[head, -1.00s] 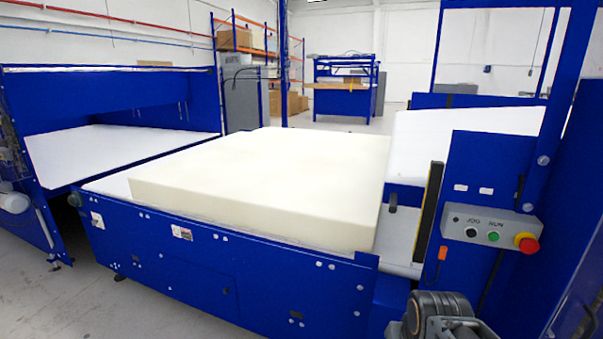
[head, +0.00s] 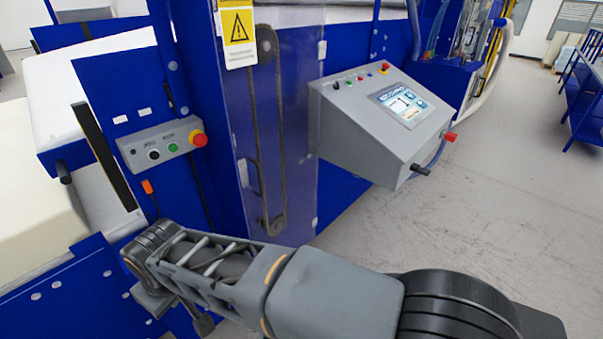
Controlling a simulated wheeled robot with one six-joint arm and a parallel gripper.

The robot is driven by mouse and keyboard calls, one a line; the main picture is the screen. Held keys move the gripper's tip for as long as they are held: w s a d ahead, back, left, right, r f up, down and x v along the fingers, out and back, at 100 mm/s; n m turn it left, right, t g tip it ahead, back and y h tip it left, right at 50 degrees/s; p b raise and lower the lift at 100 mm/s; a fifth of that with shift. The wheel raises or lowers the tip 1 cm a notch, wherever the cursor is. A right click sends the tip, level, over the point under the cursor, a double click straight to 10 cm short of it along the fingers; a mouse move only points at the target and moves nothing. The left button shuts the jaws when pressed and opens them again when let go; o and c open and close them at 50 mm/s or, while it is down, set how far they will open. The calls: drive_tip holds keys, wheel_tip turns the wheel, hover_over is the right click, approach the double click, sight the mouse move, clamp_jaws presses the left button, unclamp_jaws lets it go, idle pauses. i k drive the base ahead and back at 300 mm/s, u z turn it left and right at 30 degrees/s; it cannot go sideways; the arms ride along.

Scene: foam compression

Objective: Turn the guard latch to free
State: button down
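A clear guard panel (head: 285,130) covers a belt or chain drive (head: 257,150) on the blue machine frame, in the middle of the head view. A dark handle-like part (head: 249,176) shows at the left edge of the guard. A small orange piece (head: 147,187) sits on the blue post further left. I cannot tell which of these, if any, is the guard latch. My arm crosses the lower part of the view, in front of the machine and below the guard. My gripper's fingers do not show.
A grey button box with a red stop button (head: 198,139) is on the left post. A sloped console with a screen (head: 402,104) juts out right of the guard. A yellow warning sign (head: 238,27) hangs above. A foam block (head: 30,190) lies far left. Open floor (head: 480,200) is at right.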

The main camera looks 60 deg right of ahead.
sight(260, 220)
drive_tip(key=z, duration=3.45)
drive_tip(key=k, duration=0.95)
drive_tip(key=u, duration=1.6)
drive_tip(key=i, duration=0.5)
drive_tip(key=z, duration=0.05)
